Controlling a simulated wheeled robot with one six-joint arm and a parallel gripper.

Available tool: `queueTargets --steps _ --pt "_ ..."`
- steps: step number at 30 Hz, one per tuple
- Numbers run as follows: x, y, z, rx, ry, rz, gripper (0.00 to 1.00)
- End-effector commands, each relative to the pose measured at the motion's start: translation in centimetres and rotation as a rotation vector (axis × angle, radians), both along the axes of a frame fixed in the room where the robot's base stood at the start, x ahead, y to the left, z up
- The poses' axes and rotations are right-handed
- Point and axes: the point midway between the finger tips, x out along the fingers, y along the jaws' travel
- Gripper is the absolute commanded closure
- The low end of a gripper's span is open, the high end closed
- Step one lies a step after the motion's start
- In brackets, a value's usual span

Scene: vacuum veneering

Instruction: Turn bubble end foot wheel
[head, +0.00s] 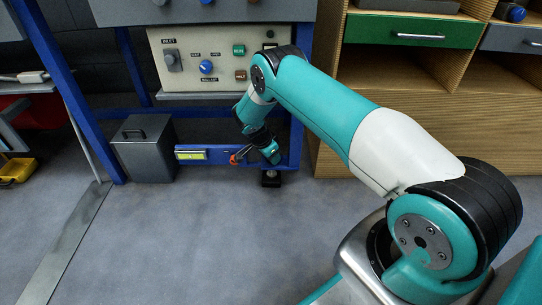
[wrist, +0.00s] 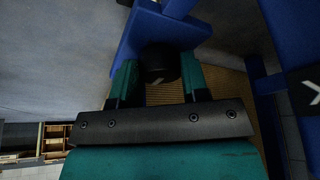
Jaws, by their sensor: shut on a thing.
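The foot wheel (wrist: 158,62) is a dark round knob with a pale mark, below a blue frame part (wrist: 140,30) in the wrist view. My gripper (wrist: 157,76) has its two teal fingers on either side of it, shut on it. In the head view my gripper (head: 270,154) is low at the blue frame's right leg, just above a black foot (head: 270,179) on the floor. The wheel is hidden there by my gripper. A yellow-green level vial (head: 191,155) sits on the blue lower rail; its bubble is too small to read.
A grey box with a handle (head: 145,150) stands on the floor left of the rail. A control panel (head: 207,60) is above. A wooden cabinet (head: 345,120) stands close on the right. The floor (head: 190,235) in front is clear.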

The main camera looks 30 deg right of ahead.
Motion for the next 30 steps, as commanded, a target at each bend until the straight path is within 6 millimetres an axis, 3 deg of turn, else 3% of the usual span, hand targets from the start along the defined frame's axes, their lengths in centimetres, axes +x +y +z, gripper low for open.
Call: queueTargets --steps 14,15,18,30 --pt "-0.03 -0.01 -0.03 0.000 0.001 -0.012 0.82" --pt "-0.03 -0.01 -0.03 0.000 0.001 -0.012 0.51" --pt "-0.02 -0.01 -0.03 0.000 0.000 -0.012 0.33" --pt "-0.12 -0.04 0.06 0.000 0.002 0.063 0.33"
